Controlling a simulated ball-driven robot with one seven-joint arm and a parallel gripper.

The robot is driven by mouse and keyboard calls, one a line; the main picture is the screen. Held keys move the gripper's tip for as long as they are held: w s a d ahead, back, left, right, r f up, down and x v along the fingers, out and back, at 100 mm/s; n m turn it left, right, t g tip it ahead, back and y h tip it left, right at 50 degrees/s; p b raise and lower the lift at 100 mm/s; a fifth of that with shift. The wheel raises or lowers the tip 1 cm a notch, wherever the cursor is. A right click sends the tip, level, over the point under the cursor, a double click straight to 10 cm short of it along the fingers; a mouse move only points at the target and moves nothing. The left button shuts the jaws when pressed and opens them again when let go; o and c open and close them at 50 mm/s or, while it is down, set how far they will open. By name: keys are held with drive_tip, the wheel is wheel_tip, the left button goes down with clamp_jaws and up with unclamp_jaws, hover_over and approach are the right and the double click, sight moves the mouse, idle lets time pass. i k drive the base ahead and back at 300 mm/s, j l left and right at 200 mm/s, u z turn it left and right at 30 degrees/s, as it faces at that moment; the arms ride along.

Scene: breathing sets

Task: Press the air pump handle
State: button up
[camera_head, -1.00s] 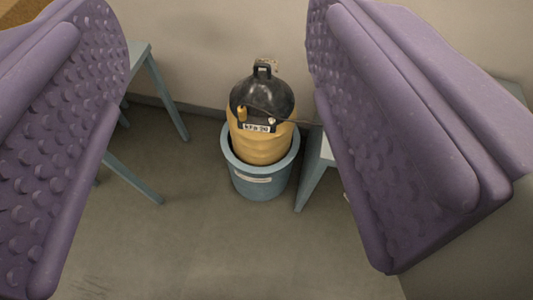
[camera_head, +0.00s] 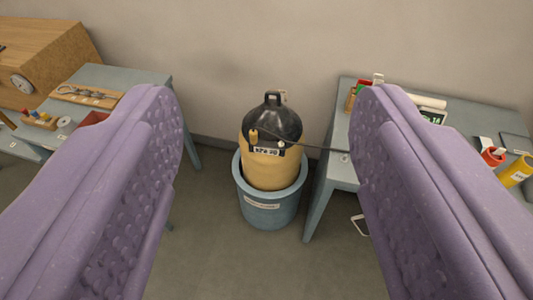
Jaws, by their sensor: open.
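The air pump (camera_head: 271,165) looks like a yellow cylinder with a black domed top, a label and a small brass fitting. Its black handle (camera_head: 273,98) stands up at the top. The pump sits upright in a blue-grey bucket (camera_head: 267,213) on the floor. My gripper (camera_head: 266,105) is open, its two purple textured fingers wide apart at left and right. The pump shows in the gap between them, farther off and apart from both. Nothing is between the fingers up close.
A blue-grey table (camera_head: 335,150) at the right holds several small items, including a yellow can (camera_head: 517,171). Another table (camera_head: 150,78) at the left carries a wooden tray (camera_head: 88,95) beside a wooden cabinet (camera_head: 45,60). A dark hose runs from the pump rightward. Floor in front is clear.

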sight(421, 101)
drive_tip(key=i+l, duration=0.15)
drive_tip(key=i, duration=0.3)
drive_tip(key=i+l, duration=0.15)
drive_tip(key=i, duration=0.3)
drive_tip(key=i+l, duration=0.15)
drive_tip(key=i, duration=0.3)
